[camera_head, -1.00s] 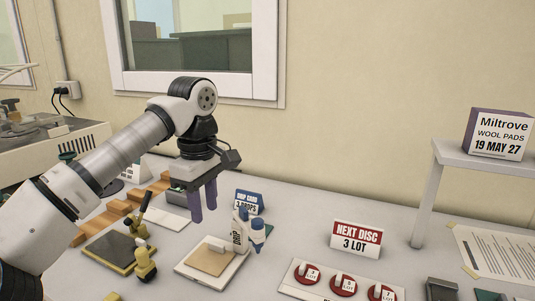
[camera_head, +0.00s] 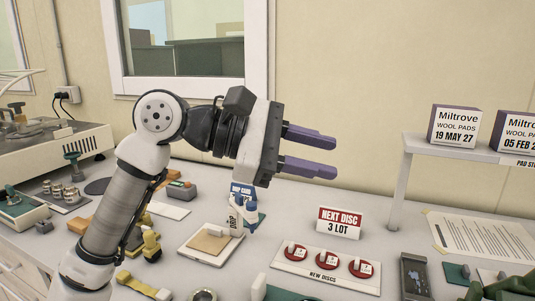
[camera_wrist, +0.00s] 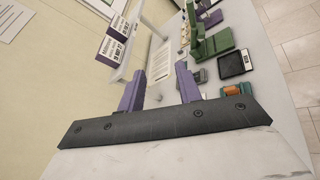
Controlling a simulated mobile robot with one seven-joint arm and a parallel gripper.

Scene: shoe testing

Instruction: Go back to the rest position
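My gripper (camera_head: 334,157) is raised above the bench. Its two purple fingers point to the right, spread apart with nothing between them. The wrist view also shows both fingers of my gripper (camera_wrist: 158,80) apart and empty. My arm is bent, with the forearm rising from the lower left. Below the gripper, a white and blue drip bottle (camera_head: 250,213) stands by a tan pad on a white board (camera_head: 204,256). The gripper is clear of the bottle and of the bench top.
A "NEXT DISC 3 LOT" sign (camera_head: 340,222) stands behind a tray of red discs (camera_head: 285,263). A raised shelf (camera_head: 418,146) at right carries Miltrove wool pad boxes (camera_head: 454,127). A blue drip card (camera_head: 242,187) stands behind the bottle. Open air surrounds the fingers.

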